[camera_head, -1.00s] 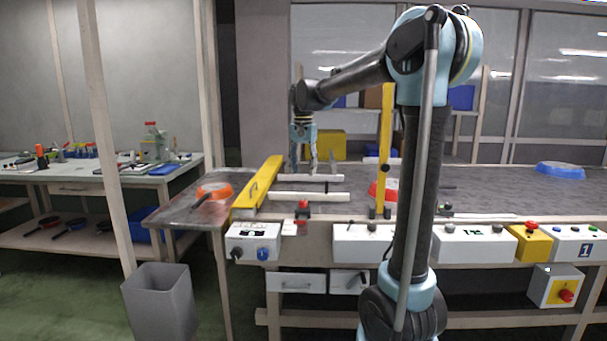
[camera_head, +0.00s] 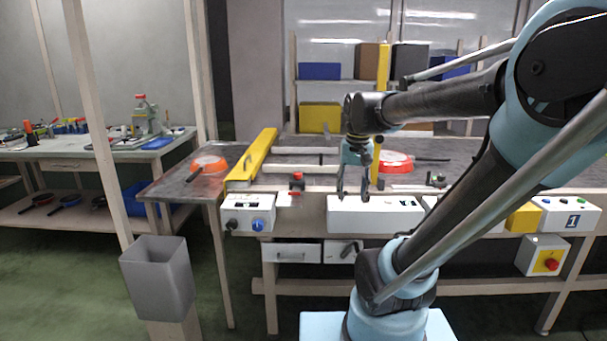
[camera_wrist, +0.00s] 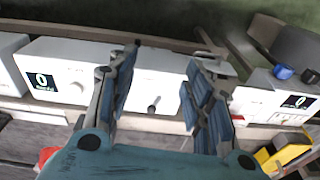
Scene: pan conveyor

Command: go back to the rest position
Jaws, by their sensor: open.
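My gripper (camera_head: 352,194) hangs from my arm in front of the conveyor's front edge, near a white control box (camera_head: 375,214). It is open, with nothing between its fingers. In the wrist view my gripper (camera_wrist: 158,95) shows two blue-padded fingers spread apart, with white boxes and the bench edge beyond them. My arm reaches in from the right side of the head view, bent at the elbow.
An orange pan (camera_head: 208,164) lies on the left table end, beside a yellow bar (camera_head: 252,160). A red pan (camera_head: 396,163) lies on the conveyor behind my gripper. A grey bin (camera_head: 158,277) stands front left. A yellow crate (camera_head: 320,117) is at the back.

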